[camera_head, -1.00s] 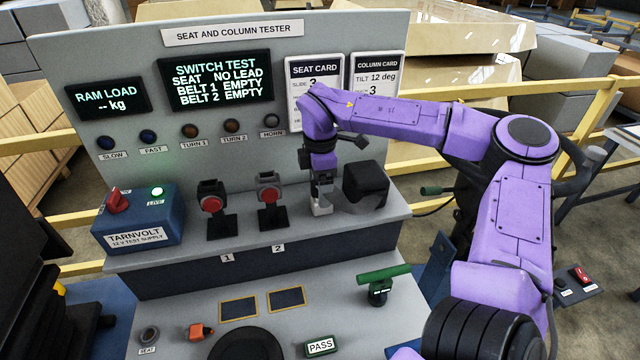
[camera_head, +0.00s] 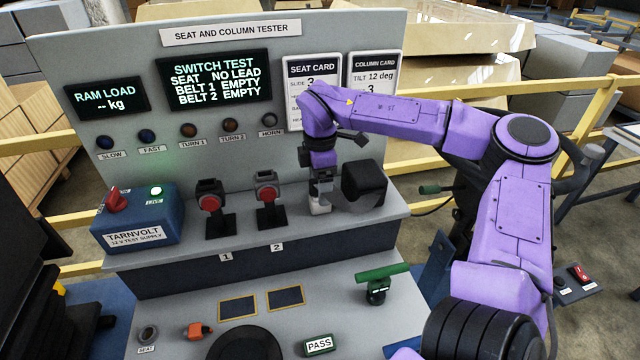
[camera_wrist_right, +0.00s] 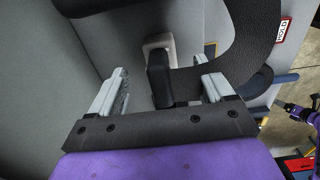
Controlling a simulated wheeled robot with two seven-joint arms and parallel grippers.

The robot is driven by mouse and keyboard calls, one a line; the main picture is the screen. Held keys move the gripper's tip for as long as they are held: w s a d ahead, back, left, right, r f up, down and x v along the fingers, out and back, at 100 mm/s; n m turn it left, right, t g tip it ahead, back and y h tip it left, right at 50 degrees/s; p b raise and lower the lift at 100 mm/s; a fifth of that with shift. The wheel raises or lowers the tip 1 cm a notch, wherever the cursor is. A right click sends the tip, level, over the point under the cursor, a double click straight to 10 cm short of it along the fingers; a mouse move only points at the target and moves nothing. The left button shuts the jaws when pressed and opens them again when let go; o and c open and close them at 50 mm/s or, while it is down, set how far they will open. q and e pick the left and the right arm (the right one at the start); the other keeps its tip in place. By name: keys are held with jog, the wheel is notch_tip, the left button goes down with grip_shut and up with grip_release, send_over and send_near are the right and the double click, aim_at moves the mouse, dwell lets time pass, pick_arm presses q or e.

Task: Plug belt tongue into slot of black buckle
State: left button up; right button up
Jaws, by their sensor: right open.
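Two dark buckles with red buttons stand on black posts on the bench ledge: one above label 1 (camera_head: 210,203) and one above label 2 (camera_head: 267,199). My right gripper (camera_head: 320,204) is low over the ledge, right of both buckles. In the right wrist view the gripper (camera_wrist_right: 164,92) is open, its pale fingers on either side of a dark upright piece with a pale top (camera_wrist_right: 158,66), apparently the belt tongue. I see gaps on both sides. A wide black band (camera_wrist_right: 235,50), apparently webbing, curves beside it. My left gripper is not identifiable.
A black block (camera_head: 364,182) stands just right of the gripper. The tester panel (camera_head: 330,40) rises behind; its screen reads belt 1 and belt 2 empty. A blue supply box (camera_head: 140,215) is at left. A green T-handle (camera_head: 380,280) stands on the lower bench.

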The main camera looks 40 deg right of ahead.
jog(key=shift+s, duration=0.1)
jog(key=shift+c, duration=0.3)
grip_shut()
jog(key=shift+r, duration=0.15)
jog(key=shift+r+p, duration=1.55)
jog(key=shift+r, duration=1.3)
